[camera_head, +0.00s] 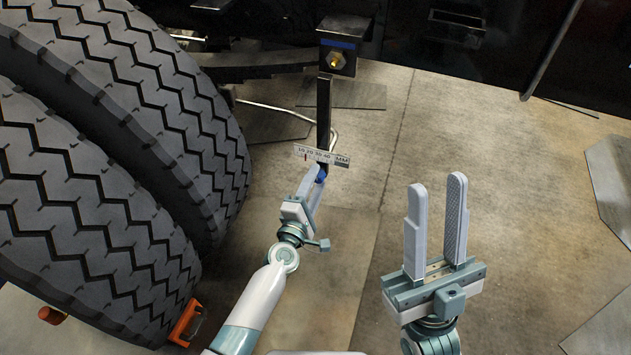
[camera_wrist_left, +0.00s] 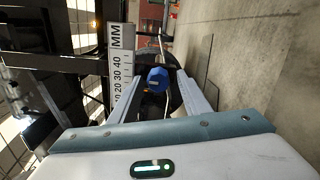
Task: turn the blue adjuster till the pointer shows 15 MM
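The blue adjuster (camera_head: 321,175) sits at the lower end of a dark upright bar, just under a white scale plate (camera_head: 334,158) marked 10 to 40 and MM. In the left wrist view the blue adjuster (camera_wrist_left: 157,78) is a faceted knob beside the scale plate (camera_wrist_left: 117,50). A small red mark, perhaps the pointer, shows near the scale's 10 end; its exact reading is too small to tell. My left gripper (camera_head: 315,180) is at the adjuster, its fingers on both sides with a visible gap. My right gripper (camera_head: 436,185) is open and empty, pointing up.
Two large tyres (camera_head: 120,130) fill the left side, close to my left arm. The dark bar (camera_head: 324,110) hangs from a block with a yellow fitting (camera_head: 337,61). An orange bracket (camera_head: 187,322) lies by the lower tyre. The floor (camera_head: 500,150) on the right is mostly clear.

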